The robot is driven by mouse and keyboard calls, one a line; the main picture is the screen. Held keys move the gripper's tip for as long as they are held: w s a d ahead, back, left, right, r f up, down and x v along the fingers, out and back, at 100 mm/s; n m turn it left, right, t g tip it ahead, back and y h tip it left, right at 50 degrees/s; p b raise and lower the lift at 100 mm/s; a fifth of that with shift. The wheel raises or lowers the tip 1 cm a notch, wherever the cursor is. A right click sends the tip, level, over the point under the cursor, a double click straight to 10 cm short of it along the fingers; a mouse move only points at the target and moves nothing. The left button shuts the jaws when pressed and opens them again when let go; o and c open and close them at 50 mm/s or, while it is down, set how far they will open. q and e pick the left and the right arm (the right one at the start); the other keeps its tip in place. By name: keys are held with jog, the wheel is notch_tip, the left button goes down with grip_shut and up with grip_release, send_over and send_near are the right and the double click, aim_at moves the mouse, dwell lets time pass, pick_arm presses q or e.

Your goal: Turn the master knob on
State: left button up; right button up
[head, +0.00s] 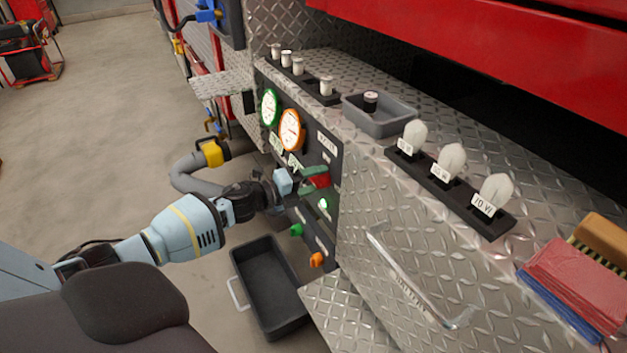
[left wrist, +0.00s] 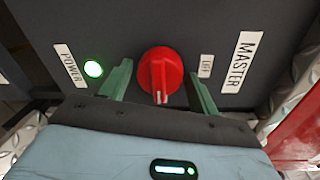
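The red master knob (left wrist: 160,75) is on a dark panel beside a white MASTER label (left wrist: 237,62). A smaller label, apparently OFF (left wrist: 206,66), sits between them. The knob's pale mark is at its lower end in the left wrist view. In the head view the knob (head: 322,181) shows at the fingertips. My left gripper (left wrist: 160,84) is open, with one green finger on each side of the knob and visible gaps to it. In the head view my left gripper (head: 311,181) reaches the panel from the left. My right gripper is not in view.
A lit green POWER light (left wrist: 94,69) sits beside the knob. Two gauges (head: 290,130), a green knob (head: 297,230) and an orange knob (head: 316,260) share the panel. A black bin (head: 240,262) is below. A grey tray (head: 363,122) and bulbs (head: 452,160) stand on the ledge.

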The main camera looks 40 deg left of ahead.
pick_arm(q)
jog(key=shift+o, duration=0.7)
jog(key=v, duration=0.7)
jog(key=shift+s+a+p, duration=0.2)
jog(key=shift+s+p, duration=0.15)
jog(key=shift+p, duration=0.05)
